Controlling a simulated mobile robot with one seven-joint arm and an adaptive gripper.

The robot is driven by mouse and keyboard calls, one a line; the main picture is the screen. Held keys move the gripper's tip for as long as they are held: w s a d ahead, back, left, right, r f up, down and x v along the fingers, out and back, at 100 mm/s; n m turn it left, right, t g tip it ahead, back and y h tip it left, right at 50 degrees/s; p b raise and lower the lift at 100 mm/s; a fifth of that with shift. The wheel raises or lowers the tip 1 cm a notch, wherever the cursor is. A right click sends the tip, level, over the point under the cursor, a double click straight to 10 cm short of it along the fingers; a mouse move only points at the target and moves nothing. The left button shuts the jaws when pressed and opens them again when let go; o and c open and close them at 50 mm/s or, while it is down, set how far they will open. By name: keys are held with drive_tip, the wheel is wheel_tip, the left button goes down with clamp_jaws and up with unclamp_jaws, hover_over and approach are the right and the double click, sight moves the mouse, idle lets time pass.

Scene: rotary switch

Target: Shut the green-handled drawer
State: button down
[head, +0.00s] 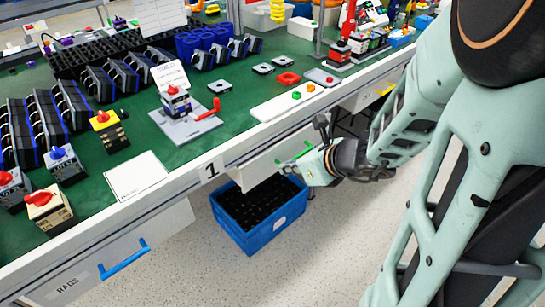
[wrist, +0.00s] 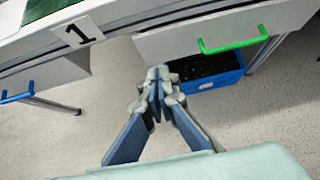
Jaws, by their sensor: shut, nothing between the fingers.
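The green-handled drawer (wrist: 185,42) has a pale front and hangs under the workbench. Its front appears to stand out from the bench in the wrist view. Its green bar handle (wrist: 234,46) is right of my fingertips in that view. In the head view, the drawer front (head: 254,168) and the handle (head: 296,152) are partly hidden by my gripper. My gripper (head: 289,168) is low in front of the drawer. In the wrist view its fingers (wrist: 158,74) are together and empty, below the drawer front's lower edge in the picture. I cannot tell whether they touch it.
A blue crate (head: 268,240) stands on the floor under the drawer. A blue-handled drawer (head: 95,272) marked RAGS is at the left. The green bench top (head: 225,140) carries switches, black racks and a label plate. The floor (head: 330,250) in front is clear.

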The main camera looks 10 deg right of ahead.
sight(255, 158)
drive_tip(key=b+x, duration=0.1)
drive_tip(key=x, duration=0.2)
drive_tip(key=r+b+x, duration=0.1)
drive_tip(key=x, duration=0.3)
drive_tip(key=w+a+b+x, duration=0.1)
drive_tip(key=b+x, duration=0.1)
drive_tip(key=x, duration=0.2)
drive_tip(key=shift+w+a+r, duration=0.1)
drive_tip(key=shift+w+a, duration=0.25)
drive_tip(key=shift+w, duration=0.2)
drive_tip(key=shift+w+a, duration=0.35)
drive_tip(key=shift+w, duration=0.15)
drive_tip(key=shift+w+a, duration=0.25)
drive_tip(key=shift+w+a+r, duration=0.1)
drive_tip(key=shift+r, duration=0.1)
